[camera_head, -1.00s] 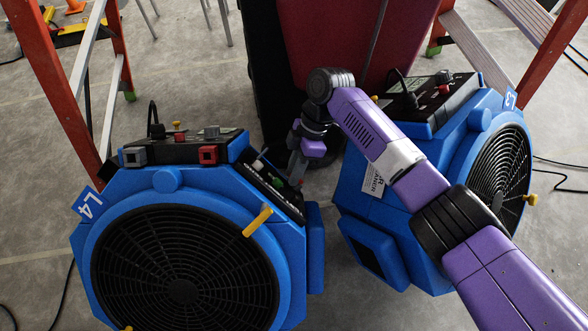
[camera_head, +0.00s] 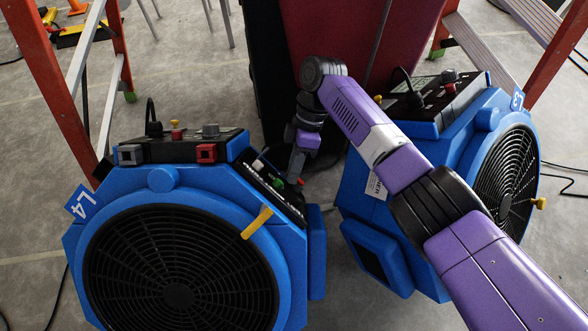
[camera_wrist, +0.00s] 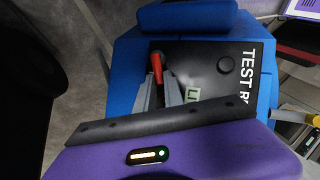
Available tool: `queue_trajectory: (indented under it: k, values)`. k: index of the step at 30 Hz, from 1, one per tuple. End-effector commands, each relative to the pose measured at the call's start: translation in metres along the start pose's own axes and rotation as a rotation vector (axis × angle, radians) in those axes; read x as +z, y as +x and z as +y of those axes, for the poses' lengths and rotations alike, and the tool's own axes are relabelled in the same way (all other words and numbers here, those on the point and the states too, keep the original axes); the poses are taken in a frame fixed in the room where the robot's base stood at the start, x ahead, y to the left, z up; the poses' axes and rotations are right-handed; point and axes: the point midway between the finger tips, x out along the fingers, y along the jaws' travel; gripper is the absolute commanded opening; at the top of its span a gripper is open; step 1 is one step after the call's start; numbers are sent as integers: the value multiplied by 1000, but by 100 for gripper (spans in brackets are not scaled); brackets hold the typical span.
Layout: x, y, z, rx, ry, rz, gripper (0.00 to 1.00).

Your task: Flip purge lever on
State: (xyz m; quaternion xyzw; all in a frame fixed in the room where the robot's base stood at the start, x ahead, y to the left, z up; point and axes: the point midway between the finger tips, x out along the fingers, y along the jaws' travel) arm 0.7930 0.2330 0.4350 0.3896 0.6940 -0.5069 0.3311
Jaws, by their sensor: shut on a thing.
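A blue air mover labelled L4 (camera_head: 160,179) stands at the left in the head view, with a black side panel (camera_head: 268,188) facing my gripper. My gripper (camera_head: 296,176) reaches down to the right end of that panel, beside a small red tip. In the wrist view, my gripper (camera_wrist: 158,84) has its two grey fingers closed around a red lever (camera_wrist: 157,66) standing on the black panel (camera_wrist: 205,62). The panel reads "TEST R" with the rest cut off. The lever's base is hidden between the fingers, and I cannot read a purge label.
A second blue air mover, L3 (camera_head: 455,158), stands to the right, close to my arm. A dark red panel (camera_head: 400,50) stands behind. Orange ladder legs (camera_head: 50,80) flank both sides. A yellow handle (camera_head: 257,222) sticks out from L4's front. Cables lie on the grey floor.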

Motion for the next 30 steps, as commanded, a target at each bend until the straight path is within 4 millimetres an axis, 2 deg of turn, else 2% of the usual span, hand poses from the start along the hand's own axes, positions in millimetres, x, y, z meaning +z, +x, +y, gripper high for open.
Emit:
queue_trajectory:
  k: [2,3,5,6,17,30]
  values:
    - [0,-1,1,3,1,-1,0]
    - [0,-1,1,3,1,-1,20]
    - [0,-1,0,3,1,-1,32]
    - [0,-1,0,3,1,-1,34]
    - [0,-6,0,2,0,-1,34]
    - [0,-69,0,3,1,-1,34]
